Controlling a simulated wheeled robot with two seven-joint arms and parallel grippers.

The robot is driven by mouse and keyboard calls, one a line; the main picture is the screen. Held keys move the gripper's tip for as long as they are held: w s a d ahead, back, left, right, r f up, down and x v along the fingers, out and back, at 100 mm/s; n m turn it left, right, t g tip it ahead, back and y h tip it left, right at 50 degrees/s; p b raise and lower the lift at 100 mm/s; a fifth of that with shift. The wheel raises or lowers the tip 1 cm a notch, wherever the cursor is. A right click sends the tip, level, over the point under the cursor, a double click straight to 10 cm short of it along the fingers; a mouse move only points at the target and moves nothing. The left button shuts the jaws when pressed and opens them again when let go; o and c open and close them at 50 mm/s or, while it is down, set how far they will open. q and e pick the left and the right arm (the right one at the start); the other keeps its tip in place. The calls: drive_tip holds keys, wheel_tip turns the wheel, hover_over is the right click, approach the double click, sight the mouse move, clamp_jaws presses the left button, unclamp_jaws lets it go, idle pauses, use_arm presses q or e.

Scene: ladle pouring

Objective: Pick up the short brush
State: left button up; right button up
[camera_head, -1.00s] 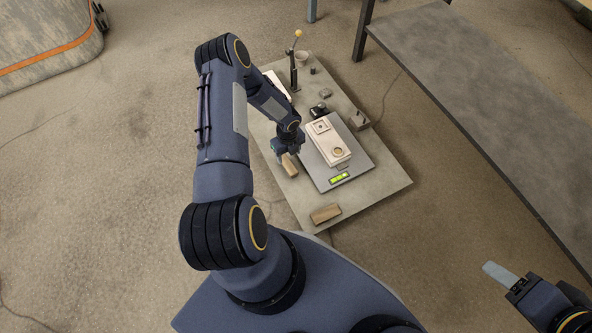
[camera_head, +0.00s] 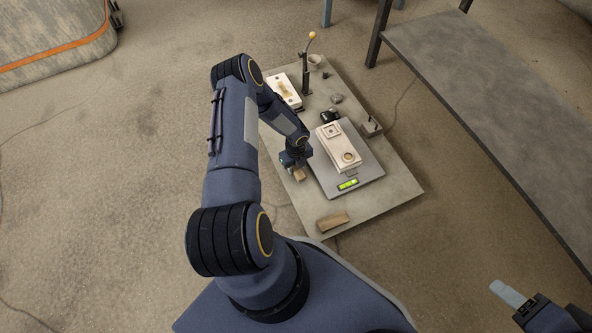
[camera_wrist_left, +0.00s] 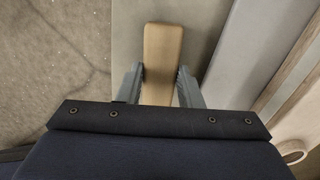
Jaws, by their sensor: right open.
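A short tan wooden piece (camera_head: 299,175), which I take for the short brush, lies on the board's left edge. In the left wrist view its wooden body (camera_wrist_left: 163,50) runs between the fingers; no bristles show. My left gripper (camera_head: 296,163) is over it and hides part of it. In the left wrist view the left gripper's fingers (camera_wrist_left: 160,82) stand apart, one on each side of the wood, very close to it. I see no clear grip. My right gripper (camera_head: 507,293) is open and empty at the lower right, away from the board.
A second wooden block (camera_head: 333,220) lies at the board's front corner. A grey scale (camera_head: 371,172) with a lit display carries a pale box (camera_head: 338,146). A stand (camera_head: 306,72), a cup and small dark items are behind. A grey bench (camera_head: 480,80) is at the right.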

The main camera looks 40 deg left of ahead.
sight(296, 168)
use_arm(q)
drive_tip(key=c, duration=0.5)
drive_tip(key=shift+o, duration=0.2)
drive_tip(key=shift+r, duration=0.1)
drive_tip(key=shift+r+p, duration=0.45)
drive_tip(key=shift+r, duration=0.15)
wheel_tip(296, 168, up, 3)
drive_tip(key=shift+f+p, duration=0.1)
drive_tip(key=shift+p, duration=0.8)
drive_tip(key=s+r, duration=0.9)
drive_tip(key=s, duration=0.5)
drive_tip(key=shift+d, duration=0.35)
